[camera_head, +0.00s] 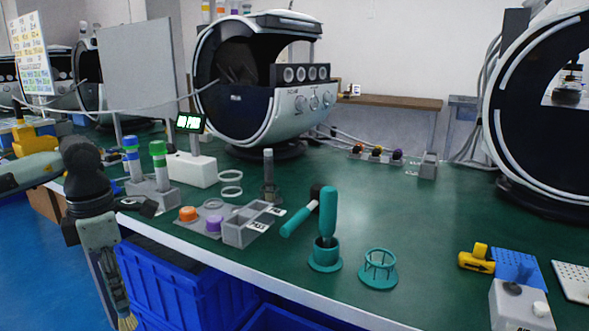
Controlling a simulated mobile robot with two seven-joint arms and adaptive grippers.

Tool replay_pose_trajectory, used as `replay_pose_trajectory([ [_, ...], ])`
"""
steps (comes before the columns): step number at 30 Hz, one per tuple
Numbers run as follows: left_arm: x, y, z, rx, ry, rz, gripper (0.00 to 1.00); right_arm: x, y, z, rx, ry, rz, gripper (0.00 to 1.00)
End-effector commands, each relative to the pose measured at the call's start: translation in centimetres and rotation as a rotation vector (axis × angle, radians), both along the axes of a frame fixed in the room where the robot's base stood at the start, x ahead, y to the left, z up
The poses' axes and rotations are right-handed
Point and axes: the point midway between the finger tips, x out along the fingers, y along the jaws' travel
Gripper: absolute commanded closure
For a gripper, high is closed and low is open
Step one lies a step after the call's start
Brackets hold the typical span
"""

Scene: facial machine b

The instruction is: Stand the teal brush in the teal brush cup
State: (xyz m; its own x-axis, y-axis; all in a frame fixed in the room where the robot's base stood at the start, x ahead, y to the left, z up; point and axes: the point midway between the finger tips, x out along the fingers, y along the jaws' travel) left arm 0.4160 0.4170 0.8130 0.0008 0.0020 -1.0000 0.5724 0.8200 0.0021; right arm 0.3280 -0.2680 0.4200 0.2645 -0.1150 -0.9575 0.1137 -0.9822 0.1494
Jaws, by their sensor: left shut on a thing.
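My left gripper (116,292) points down in front of the table's edge, at the lower left. It is shut on a brush with tan bristles (127,322) showing below the fingers; its handle is mostly hidden. On the table, a teal handle (327,212) stands upright in a round teal cup (325,262). A second teal-handled brush (296,222) with a white collar and a black head lies tilted just behind it. An empty teal openwork cup (378,270) stands to the right. My left gripper is well left of both cups. My right gripper is not in view.
A grey tray (245,232), orange and purple caps and white rings lie left of the cups. A rack with blue and green-topped tubes (150,190) stands nearer my arm. Blue crates (185,295) sit below the edge.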

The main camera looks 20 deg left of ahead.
Motion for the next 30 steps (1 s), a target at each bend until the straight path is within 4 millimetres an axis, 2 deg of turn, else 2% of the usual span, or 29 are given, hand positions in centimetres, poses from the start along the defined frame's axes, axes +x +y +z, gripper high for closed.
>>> replay_pose_trajectory([
  [3,1.3,-3.3,-2.5,-0.006,-0.006,-0.361,1.00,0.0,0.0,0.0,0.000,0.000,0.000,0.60],
  [9,3.8,-9.7,-5.4,-0.001,-0.008,-1.038,1.00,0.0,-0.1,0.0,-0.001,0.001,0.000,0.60],
  [18,6.8,-18.9,-6.6,0.007,-0.001,-1.992,1.00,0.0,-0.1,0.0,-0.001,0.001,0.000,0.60],
  [24,7.9,-22.4,-6.3,0.005,0.002,-2.389,1.00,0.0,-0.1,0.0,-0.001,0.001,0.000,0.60],
  [30,8.1,-23.5,-6.2,0.003,0.003,-2.529,1.00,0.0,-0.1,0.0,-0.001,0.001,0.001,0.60],
])
